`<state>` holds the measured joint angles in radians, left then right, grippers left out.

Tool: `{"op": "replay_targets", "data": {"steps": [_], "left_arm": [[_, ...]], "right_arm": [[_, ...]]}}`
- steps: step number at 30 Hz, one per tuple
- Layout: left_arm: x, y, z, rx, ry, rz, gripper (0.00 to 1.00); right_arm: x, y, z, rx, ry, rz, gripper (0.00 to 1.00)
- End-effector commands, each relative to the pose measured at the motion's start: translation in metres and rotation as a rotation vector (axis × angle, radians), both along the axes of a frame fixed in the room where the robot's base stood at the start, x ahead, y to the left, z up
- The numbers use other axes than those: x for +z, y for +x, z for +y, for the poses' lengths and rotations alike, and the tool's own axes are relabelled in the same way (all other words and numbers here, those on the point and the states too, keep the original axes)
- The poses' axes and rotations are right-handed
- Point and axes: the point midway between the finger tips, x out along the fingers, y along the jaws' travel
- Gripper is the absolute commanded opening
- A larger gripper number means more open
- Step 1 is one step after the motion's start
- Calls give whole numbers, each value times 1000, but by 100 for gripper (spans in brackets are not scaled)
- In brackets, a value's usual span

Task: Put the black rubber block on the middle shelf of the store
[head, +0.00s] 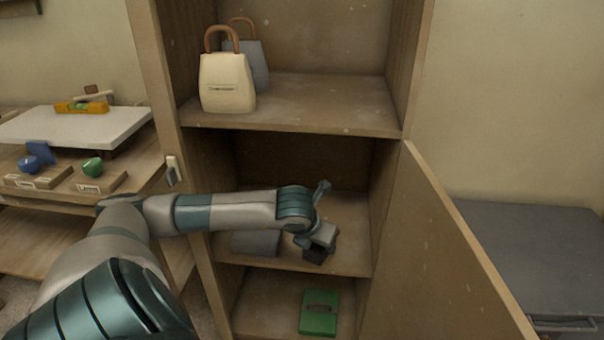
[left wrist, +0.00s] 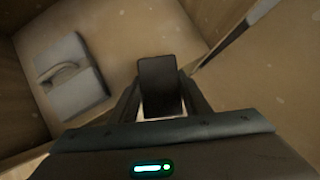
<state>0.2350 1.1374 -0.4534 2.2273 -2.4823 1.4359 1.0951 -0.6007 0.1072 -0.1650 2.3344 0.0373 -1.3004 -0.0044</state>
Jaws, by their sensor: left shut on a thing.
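The store (head: 419,70) is a tall wooden cupboard in the middle of the head view. My left arm reaches in over its middle shelf (head: 345,232). My left gripper (head: 315,249) is shut on the black rubber block (head: 314,256), which shows dark below the fingers. In the left wrist view the black block (left wrist: 159,80) stands between the two fingers (left wrist: 160,104). I cannot tell whether the block touches the shelf. My right gripper is not in view.
A grey handled object (head: 255,242) lies on the middle shelf, left of my gripper; it also shows in the left wrist view (left wrist: 73,78). Bags (head: 227,85) stand on the upper shelf. A green object (head: 319,312) lies below. The open door (head: 440,250) is at right.

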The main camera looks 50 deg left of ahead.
Motion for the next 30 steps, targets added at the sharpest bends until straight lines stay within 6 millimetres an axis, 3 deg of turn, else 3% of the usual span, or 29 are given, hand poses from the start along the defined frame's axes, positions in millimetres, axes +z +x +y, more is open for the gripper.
{"op": "replay_targets", "data": {"steps": [14, 30], "left_arm": [[-5, 8, 6, 3, -2, 0, 15], [-59, 80, 59, 3, -3, 0, 15]], "right_arm": [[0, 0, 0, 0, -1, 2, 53], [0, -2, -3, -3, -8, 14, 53]]}}
